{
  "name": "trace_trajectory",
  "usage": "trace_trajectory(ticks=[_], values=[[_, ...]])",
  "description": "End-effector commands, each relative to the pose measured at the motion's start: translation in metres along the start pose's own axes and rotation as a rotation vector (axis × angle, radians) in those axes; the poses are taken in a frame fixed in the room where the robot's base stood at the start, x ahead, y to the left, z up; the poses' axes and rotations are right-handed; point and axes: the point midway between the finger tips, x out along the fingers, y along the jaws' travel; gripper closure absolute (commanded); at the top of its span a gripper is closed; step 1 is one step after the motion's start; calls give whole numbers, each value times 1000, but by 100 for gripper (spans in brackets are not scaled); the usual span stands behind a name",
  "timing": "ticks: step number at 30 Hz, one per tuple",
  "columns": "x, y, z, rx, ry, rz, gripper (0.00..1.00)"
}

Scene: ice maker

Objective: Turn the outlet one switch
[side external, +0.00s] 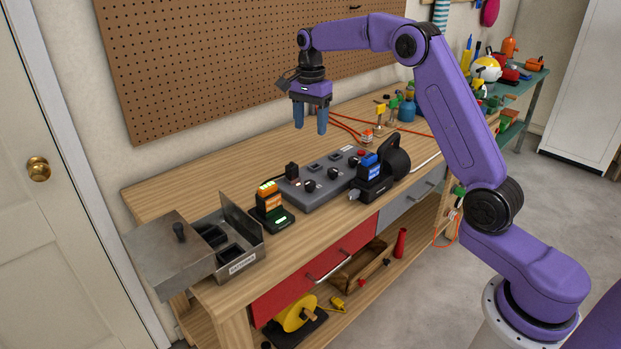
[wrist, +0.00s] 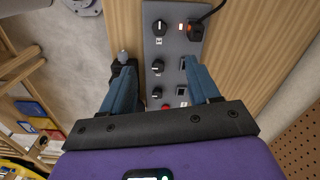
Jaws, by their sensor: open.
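In the wrist view the grey panel (wrist: 174,80) runs between my fingers, with a black knob (wrist: 160,27) at the top and another black knob (wrist: 157,67) lower down. My gripper (side external: 310,130) is open, empty and pointing down above the panel's far side, touching nothing. I cannot tell which switch is outlet one.
A black plug (side external: 291,170) with a cord sits at the panel's left end. A black device with a blue battery (side external: 369,168), a charger with an orange battery (side external: 269,205) and a metal box (side external: 236,240) stand around it. A pegboard (side external: 220,60) rises behind the bench.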

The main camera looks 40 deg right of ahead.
Motion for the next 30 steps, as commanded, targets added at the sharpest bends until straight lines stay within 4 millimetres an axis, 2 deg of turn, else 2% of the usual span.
trace_trajectory(ticks=[5,24,30], values=[[22,1,0,-2,-1,4,39],[140,1,1,-3,-1,4,39],[163,1,0,-4,0,1,39]])
